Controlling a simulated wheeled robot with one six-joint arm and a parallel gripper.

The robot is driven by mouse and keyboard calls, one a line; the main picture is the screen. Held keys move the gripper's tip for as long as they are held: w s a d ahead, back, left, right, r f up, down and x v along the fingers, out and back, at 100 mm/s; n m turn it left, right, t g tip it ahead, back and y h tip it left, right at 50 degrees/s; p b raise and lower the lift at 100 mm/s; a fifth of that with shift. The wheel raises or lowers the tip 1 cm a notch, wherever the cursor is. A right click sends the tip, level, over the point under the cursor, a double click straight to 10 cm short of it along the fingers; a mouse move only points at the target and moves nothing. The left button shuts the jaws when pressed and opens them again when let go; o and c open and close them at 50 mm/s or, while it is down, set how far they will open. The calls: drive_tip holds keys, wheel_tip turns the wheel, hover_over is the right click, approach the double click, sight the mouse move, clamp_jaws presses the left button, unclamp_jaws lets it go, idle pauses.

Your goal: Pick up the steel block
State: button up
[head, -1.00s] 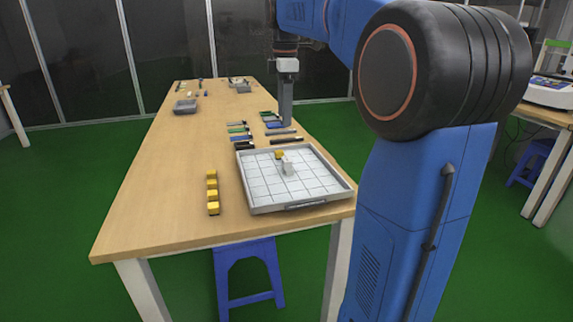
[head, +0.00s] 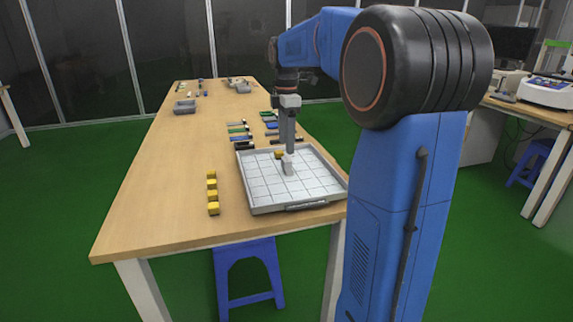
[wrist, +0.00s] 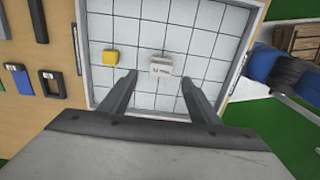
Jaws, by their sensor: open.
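The steel block (wrist: 161,68), pale grey with small dark lettering, sits on the white gridded tray (wrist: 205,45). In the head view the block (head: 288,168) is near the tray's middle, just under my gripper (head: 288,150). In the wrist view my gripper (wrist: 158,78) is open, with a finger to each side of the block's line and the block just beyond the fingertips. The fingers hold nothing. A yellow block (wrist: 110,57) lies on the tray to the left of the steel block. In the head view it is partly hidden behind my gripper.
Dark, green and blue bars (head: 240,134) lie behind the tray. Grey bins (head: 186,106) are farther back. The tray has a raised grey rim. The table's left side is mostly clear.

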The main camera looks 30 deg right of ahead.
sight(288, 159)
drive_tip(key=shift+s+f, duration=0.1)
drive_tip(key=shift+f, duration=3.1)
clamp_jaws()
drive_tip(key=shift+r, duration=0.1)
wheel_tip(288, 159, up, 10)
drive_tip(key=f, duration=1)
drive_tip(key=shift+d, duration=0.2)
